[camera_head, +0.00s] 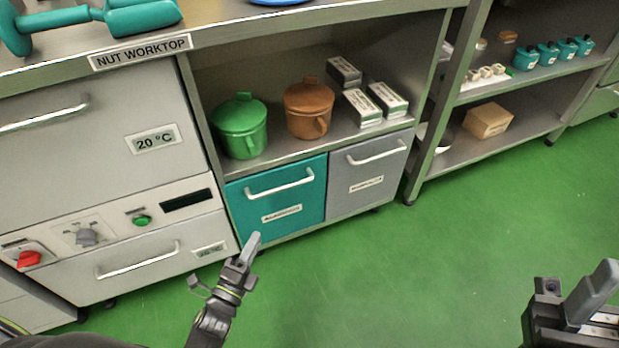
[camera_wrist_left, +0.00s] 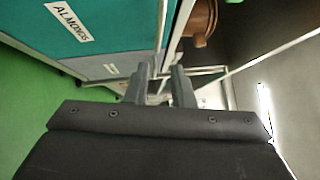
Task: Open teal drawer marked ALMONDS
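The teal drawer (camera_head: 304,195) sits at the bottom of the shelf unit, its front level with the grey drawer beside it, so it looks shut. It has a pale bar handle (camera_head: 280,183) and a white label (camera_head: 281,214). In the left wrist view the teal front (camera_wrist_left: 115,28) shows the label reading ALMONDS (camera_wrist_left: 68,20). My left gripper (camera_head: 252,246) is in front of the drawer's lower left corner in the head view. In the wrist view its two fingers (camera_wrist_left: 160,88) are apart, with nothing clearly held. My right gripper (camera_head: 592,290) is at the lower right, partly cut off.
The grey drawer (camera_head: 368,173) adjoins on the right. Above are a green pot (camera_head: 240,128), a brown pot (camera_head: 309,108) and white boxes (camera_head: 363,108). An oven-like cabinet (camera_head: 90,150) stands left. The green floor (camera_head: 420,270) in front is clear.

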